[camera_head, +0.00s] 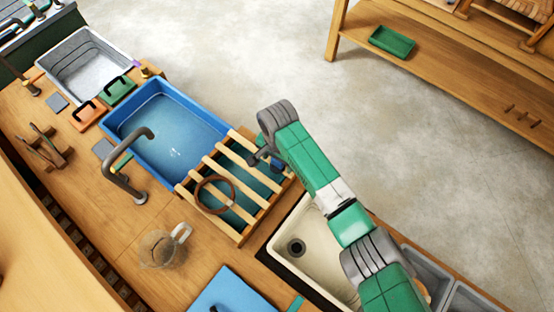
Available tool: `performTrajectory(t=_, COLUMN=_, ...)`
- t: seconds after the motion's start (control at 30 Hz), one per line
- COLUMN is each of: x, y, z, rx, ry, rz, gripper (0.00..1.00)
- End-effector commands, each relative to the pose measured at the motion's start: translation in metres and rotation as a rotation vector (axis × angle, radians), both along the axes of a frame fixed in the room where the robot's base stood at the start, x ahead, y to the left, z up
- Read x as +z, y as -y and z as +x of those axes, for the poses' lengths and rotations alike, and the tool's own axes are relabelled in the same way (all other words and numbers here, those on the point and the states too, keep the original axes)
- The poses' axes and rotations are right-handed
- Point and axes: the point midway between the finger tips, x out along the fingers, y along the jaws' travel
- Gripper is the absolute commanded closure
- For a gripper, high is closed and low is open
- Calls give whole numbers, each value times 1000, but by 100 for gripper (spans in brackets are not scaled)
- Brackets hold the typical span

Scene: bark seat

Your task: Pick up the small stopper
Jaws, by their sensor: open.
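My green and grey arm reaches in from the lower right. My gripper (256,160) is small and dark in the camera_head view, over the right end of a wooden slatted rack (208,167). It is open, and its fingers are partly hidden by the wrist. A small blue piece shows close by the gripper; I cannot tell what it is. I cannot clearly make out a small stopper. A dark round drain (295,247) shows in the cream sink (321,232), right of the rack.
A brown ring (215,195) lies on the rack. A blue basin (195,118) with a curved tap (125,170) stands left of it. A glass jug (160,247) and a blue board (233,292) are on the wooden counter. Open floor lies beyond the counter.

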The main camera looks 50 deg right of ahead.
Motion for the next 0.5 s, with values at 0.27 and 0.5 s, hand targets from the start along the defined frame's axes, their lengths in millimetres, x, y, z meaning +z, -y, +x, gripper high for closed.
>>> performTrajectory(t=0.27, x=-14, y=1, z=1, rx=0, ry=2, rz=-2, gripper=34)
performTrajectory(t=0.5, x=-14, y=0, z=1, rx=0, ry=2, rz=-2, gripper=68)
